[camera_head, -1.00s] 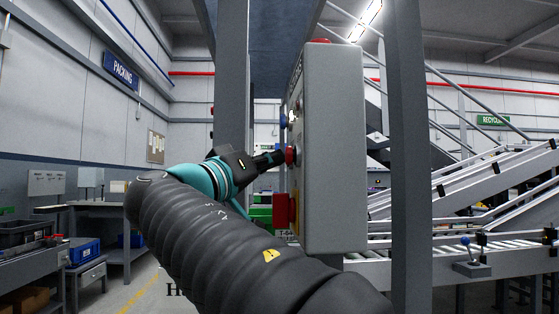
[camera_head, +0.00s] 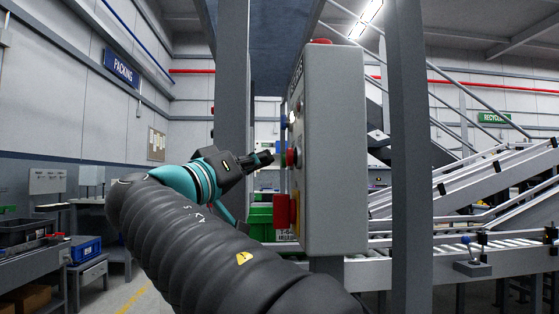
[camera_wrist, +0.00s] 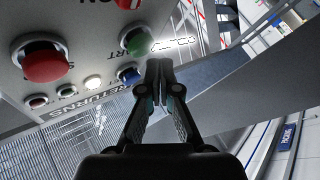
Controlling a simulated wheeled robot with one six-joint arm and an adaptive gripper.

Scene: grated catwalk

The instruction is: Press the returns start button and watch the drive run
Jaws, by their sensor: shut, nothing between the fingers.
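The grey control box (camera_head: 335,150) stands on a post in the head view, its button face turned left and seen nearly edge-on. In the wrist view the face shows a green button (camera_wrist: 135,40), a large red button (camera_wrist: 40,58), a blue button (camera_wrist: 128,75), a lit white lamp (camera_wrist: 92,82) and a RETURNS label. My gripper (camera_head: 266,158) is shut and empty, left of the face with a small gap. In the wrist view, its fingertips (camera_wrist: 159,66) appear just right of the green and blue buttons.
A grey upright (camera_head: 232,70) stands behind my gripper and another (camera_head: 408,160) right of the box. A red block (camera_head: 283,211) juts from the box's lower face. A conveyor (camera_head: 490,190) lies at right. Workbenches with blue bins (camera_head: 85,250) stand at left.

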